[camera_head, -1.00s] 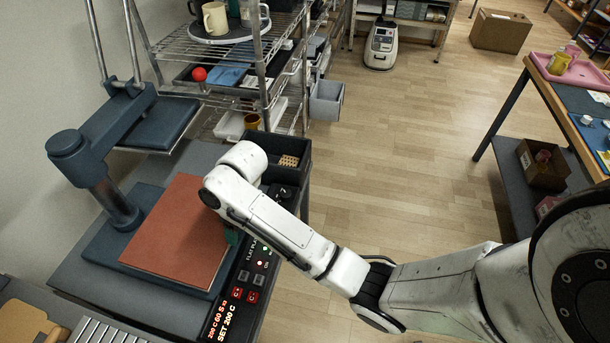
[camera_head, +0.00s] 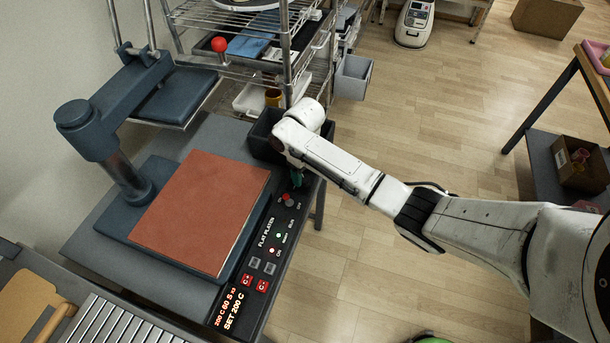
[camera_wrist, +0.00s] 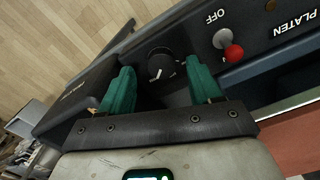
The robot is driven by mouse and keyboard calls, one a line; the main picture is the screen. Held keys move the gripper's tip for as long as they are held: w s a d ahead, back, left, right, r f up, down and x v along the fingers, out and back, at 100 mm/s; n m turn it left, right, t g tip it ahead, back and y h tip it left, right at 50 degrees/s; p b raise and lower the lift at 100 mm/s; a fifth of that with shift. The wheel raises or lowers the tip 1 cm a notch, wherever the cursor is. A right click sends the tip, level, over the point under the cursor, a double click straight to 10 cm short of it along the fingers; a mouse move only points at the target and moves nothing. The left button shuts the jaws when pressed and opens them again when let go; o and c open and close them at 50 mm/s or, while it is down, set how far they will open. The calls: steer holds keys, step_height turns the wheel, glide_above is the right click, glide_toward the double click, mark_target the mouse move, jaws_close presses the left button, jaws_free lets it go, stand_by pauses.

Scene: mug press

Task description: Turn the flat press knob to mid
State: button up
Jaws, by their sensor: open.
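The flat press (camera_head: 205,205) has a rust-red platen surface and a dark control panel (camera_head: 275,250) along its right side. In the wrist view the black round knob (camera_wrist: 160,64), with a white pointer mark, sits on the panel between my teal fingers. My gripper (camera_wrist: 161,76) is open, one finger on each side of the knob, and I cannot tell whether they touch it. In the head view my gripper (camera_head: 297,180) is over the far end of the panel, and the knob is not clearly visible there.
A red-tipped toggle switch (camera_wrist: 232,52) stands close beside the right finger in the wrist view. The lit display (camera_head: 232,308) reads "SET 200 C". A dark bin (camera_head: 264,140) is behind the panel's far end. A wire shelf (camera_head: 290,60) stands beyond.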

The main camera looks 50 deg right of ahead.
mark_target(304, 180)
steer(key=shift+f, duration=1.2)
steer(key=shift+c, duration=0.4)
steer(key=c, duration=1)
steer(key=shift+o, duration=0.2)
steer(key=shift+a+r, duration=0.1)
steer(key=n+p, duration=0.2)
steer(key=shift+n, duration=0.4)
steer(key=n+p, duration=0.1)
steer(key=n, duration=0.2)
steer(key=shift+p, duration=0.3)
steer(key=shift+n+p, duration=0.4)
steer(key=shift+n, duration=1.6)
